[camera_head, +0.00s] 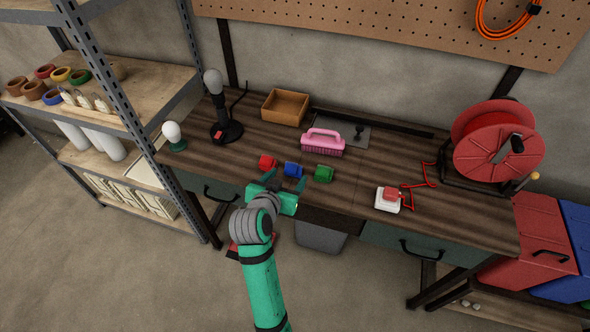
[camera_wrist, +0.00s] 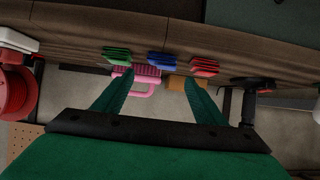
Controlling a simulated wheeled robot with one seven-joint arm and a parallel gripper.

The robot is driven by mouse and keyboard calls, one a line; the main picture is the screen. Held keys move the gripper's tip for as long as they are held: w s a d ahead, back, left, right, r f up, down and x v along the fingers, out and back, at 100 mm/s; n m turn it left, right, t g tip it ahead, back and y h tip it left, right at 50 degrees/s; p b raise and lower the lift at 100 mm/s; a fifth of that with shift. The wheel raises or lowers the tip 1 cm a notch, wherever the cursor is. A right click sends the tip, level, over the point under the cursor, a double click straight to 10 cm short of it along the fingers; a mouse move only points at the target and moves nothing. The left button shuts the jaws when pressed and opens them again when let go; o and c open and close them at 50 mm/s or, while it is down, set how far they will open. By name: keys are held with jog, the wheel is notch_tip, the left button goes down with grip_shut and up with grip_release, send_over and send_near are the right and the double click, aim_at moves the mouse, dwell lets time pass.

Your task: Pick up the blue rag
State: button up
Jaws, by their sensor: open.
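The blue rag (camera_head: 293,169) lies folded on the wooden workbench, between a red rag (camera_head: 268,162) on its left and a green rag (camera_head: 324,173) on its right. My gripper (camera_head: 286,185) is open and empty, just in front of the blue rag at the bench's front edge. In the wrist view, which is upside down, the blue rag (camera_wrist: 162,59) shows ahead between my open fingers (camera_wrist: 158,85). The green rag (camera_wrist: 117,54) and the red rag (camera_wrist: 205,66) flank it there.
A pink brush (camera_head: 323,143) and a wooden box (camera_head: 285,107) stand behind the rags. A lamp (camera_head: 222,115) stands at left. A white and red switch (camera_head: 388,199) and a red cable reel (camera_head: 495,148) are at right. Bare bench lies between the green rag and the switch.

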aim_at(294, 169)
jog(key=shift+x, duration=3.7)
jog(key=shift+s+f, duration=0.1)
jog(key=c, duration=0.8)
